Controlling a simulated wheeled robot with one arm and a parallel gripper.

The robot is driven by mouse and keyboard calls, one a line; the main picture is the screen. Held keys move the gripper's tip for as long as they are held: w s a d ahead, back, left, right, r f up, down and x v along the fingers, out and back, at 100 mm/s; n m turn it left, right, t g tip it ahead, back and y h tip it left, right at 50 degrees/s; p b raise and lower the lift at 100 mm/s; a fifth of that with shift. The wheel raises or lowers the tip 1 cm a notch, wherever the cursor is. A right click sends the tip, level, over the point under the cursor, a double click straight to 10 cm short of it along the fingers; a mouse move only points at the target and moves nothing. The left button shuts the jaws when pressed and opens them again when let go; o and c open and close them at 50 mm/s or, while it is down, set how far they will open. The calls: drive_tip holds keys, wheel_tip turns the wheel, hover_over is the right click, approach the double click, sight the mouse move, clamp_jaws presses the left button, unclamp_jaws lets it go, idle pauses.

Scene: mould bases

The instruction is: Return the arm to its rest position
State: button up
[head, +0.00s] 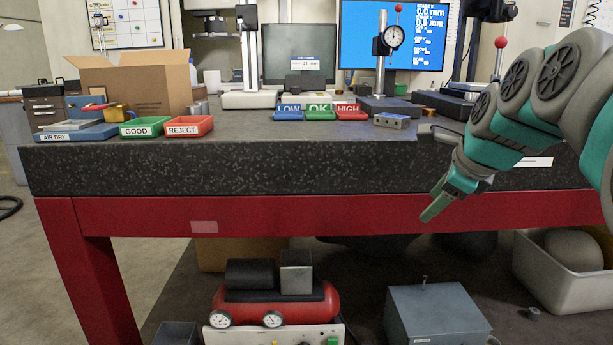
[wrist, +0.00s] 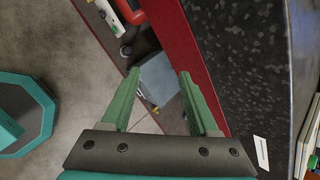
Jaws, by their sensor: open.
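My arm comes in from the right in the head view, over the front edge of the table. My gripper (head: 440,203) hangs tilted down and to the left in front of the red table rail. In the wrist view my gripper (wrist: 158,95) shows two green fingers spread apart with nothing between them. Beyond the fingers lie the floor, the red rail (wrist: 190,50) and a blue-grey box (wrist: 160,78) under the table.
The dark granite table (head: 300,165) carries a metal block (head: 392,121), dial gauge stand (head: 382,60), labelled bins (head: 320,113), GOOD tray (head: 147,127), REJECT tray (head: 190,126) and cardboard box (head: 140,85). Below stand a red compressor (head: 275,305) and grey box (head: 440,315).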

drive_tip(key=s+a+f+n+g, duration=0.2)
drive_tip(key=s+a+f+n, duration=0.25)
drive_tip(key=s+f, duration=0.25)
drive_tip(key=s+a+f+n+g, duration=0.2)
drive_tip(key=s+a+f+n, duration=0.1)
drive_tip(key=s+f+n, duration=0.35)
drive_tip(key=s+f+n+g, duration=0.2)
drive_tip(key=s+f+n, duration=0.4)
drive_tip(key=s, duration=0.3)
drive_tip(key=s+f+n+g+h, duration=0.1)
drive_tip(key=s+f+n+g, duration=0.2)
drive_tip(key=s+f+n, duration=0.3)
drive_tip(key=s+f, duration=0.1)
drive_tip(key=s, duration=0.2)
drive_tip(key=shift+s+a, duration=0.35)
drive_tip(key=shift+a, duration=0.05)
